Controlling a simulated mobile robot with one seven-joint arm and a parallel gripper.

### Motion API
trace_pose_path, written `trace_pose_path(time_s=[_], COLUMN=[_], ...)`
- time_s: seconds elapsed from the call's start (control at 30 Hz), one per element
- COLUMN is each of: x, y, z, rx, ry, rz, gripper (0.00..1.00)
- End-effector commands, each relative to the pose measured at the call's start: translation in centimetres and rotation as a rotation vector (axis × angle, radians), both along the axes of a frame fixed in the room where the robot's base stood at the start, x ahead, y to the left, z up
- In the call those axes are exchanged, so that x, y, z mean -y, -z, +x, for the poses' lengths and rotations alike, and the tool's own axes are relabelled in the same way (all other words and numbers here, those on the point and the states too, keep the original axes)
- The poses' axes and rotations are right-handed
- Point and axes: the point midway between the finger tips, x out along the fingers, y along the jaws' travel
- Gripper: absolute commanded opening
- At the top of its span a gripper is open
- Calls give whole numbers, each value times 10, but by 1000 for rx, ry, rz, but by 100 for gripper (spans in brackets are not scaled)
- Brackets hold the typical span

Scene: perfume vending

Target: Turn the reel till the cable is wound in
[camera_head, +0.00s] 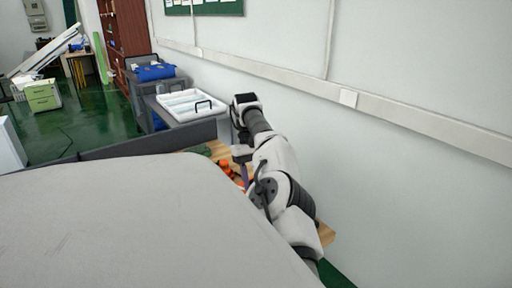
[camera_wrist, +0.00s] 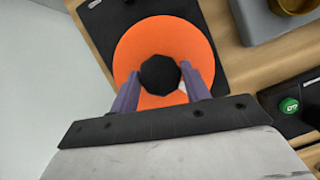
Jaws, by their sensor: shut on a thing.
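The reel (camera_wrist: 140,50) is an orange disc with a dark, many-sided hub (camera_wrist: 160,74) at its middle, seen from above in the wrist view. It sits on a black base plate (camera_wrist: 98,28). My gripper (camera_wrist: 161,82) has its two purple fingers on either side of the hub and is shut on it. A small white patch shows beside the right finger. In the head view my gripper (camera_head: 245,176) is low behind my arm, by orange parts that are mostly hidden. I cannot make out the cable.
The wooden table (camera_wrist: 222,45) also holds a grey box with a brass-coloured round part (camera_wrist: 292,5) and a dark unit with a green button (camera_wrist: 289,105). In the head view a wall (camera_head: 430,150) runs close along the right. A cart with a white tray (camera_head: 190,104) stands beyond.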

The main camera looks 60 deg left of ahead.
Motion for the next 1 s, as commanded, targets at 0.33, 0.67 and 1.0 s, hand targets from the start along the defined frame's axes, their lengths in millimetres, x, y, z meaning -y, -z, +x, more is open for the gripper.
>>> trace_pose_path(time_s=[0.33,0.67,1.0], x=[0,0,5], y=[3,1,-13], z=[-2,0,11], rx=[-5,-2,-2], ry=[-3,-1,1], rz=[-6,-2,-2], gripper=[57,68,68])
